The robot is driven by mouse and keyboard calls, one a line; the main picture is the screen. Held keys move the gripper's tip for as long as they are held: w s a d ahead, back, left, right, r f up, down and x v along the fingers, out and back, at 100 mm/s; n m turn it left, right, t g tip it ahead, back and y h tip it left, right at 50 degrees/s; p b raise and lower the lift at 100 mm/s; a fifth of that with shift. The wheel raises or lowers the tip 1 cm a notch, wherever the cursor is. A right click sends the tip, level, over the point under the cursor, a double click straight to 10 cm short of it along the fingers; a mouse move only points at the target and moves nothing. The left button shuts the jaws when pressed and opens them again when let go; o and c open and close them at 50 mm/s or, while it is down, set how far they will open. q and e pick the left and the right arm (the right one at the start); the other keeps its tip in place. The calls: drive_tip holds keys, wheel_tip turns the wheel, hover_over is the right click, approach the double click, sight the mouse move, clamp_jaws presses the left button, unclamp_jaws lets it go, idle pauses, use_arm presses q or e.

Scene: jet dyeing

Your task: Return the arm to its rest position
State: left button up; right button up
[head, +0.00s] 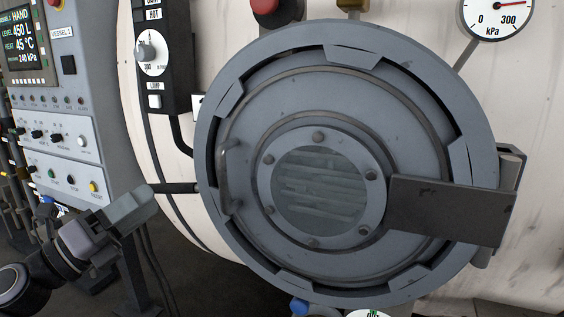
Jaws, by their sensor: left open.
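My left gripper (112,222) is at the lower left of the head view, its arm coming in from the left edge. Its jaws are open and I see nothing held between them. It appears in front of the lower part of the control panel, left of a dark rod (175,188) that sticks out from the door's ring. I cannot tell from this one view how far its tip is from the rod. My right gripper is not in view.
A large round grey vessel door (300,105) with a window (320,190), handle (228,180) and hinge plate (450,210) fills the middle. The control panel (75,150) stands left. A lamp and knob box (155,60) is above. A gauge (495,15) reads at upper right.

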use_arm(q)
drive_tip(key=s+f+n+y, duration=0.4)
drive_tip(key=f+n, duration=0.5)
drive_tip(key=f, duration=0.2)
drive_tip(key=s+f+n+y, duration=0.3)
drive_tip(key=f+n+y, duration=0.1)
drive_tip(key=f+n, duration=0.55)
drive_tip(key=s+f+n+y, duration=0.4)
drive_tip(key=f+n, duration=0.4)
drive_tip(key=f, duration=0.3)
drive_tip(key=s+d+f+n+g+y, duration=0.1)
drive_tip(key=s+d+f+n+g, duration=0.2)
drive_tip(key=s+f, duration=0.7)
drive_tip(key=s+n+g, duration=0.1)
drive_tip(key=n+g, duration=0.1)
drive_tip(key=n, duration=0.1)
drive_tip(key=shift+s+p, duration=0.25)
drive_tip(key=shift+p, duration=0.15)
